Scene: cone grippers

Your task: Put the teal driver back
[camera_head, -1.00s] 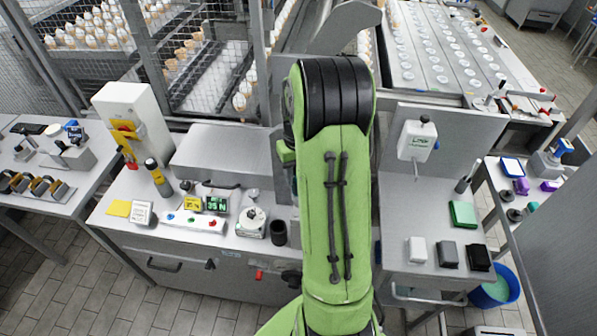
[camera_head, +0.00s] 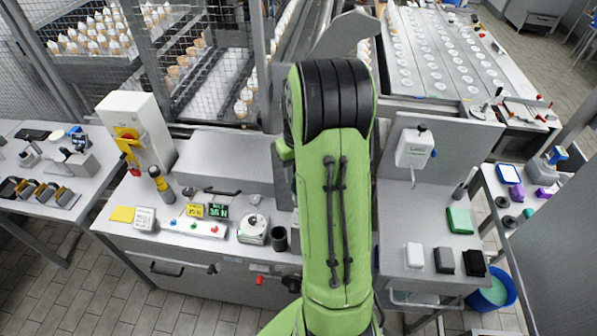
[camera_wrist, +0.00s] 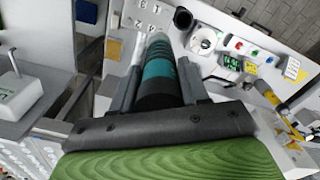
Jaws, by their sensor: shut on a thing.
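The teal driver (camera_wrist: 157,73), a dark cylinder with teal bands, lies between the two fingers of my gripper (camera_wrist: 160,82) in the wrist view. The gripper is shut on it, and its far end points toward the bench top. A dark round cup (camera_wrist: 183,18) stands just beyond that end and a little to the right; I cannot tell whether they touch. The cup also shows in the head view (camera_head: 279,240), upright on the bench beside a round white device (camera_head: 253,230). My arm hides the gripper and the driver in the head view.
Left of the cup are a button strip (camera_head: 195,227), a green display (camera_head: 217,210) and a yellow-and-black upright tool (camera_head: 160,184). A white dispenser (camera_head: 415,148) hangs on the panel at right. Several small blocks and a green pad (camera_head: 460,220) lie below it.

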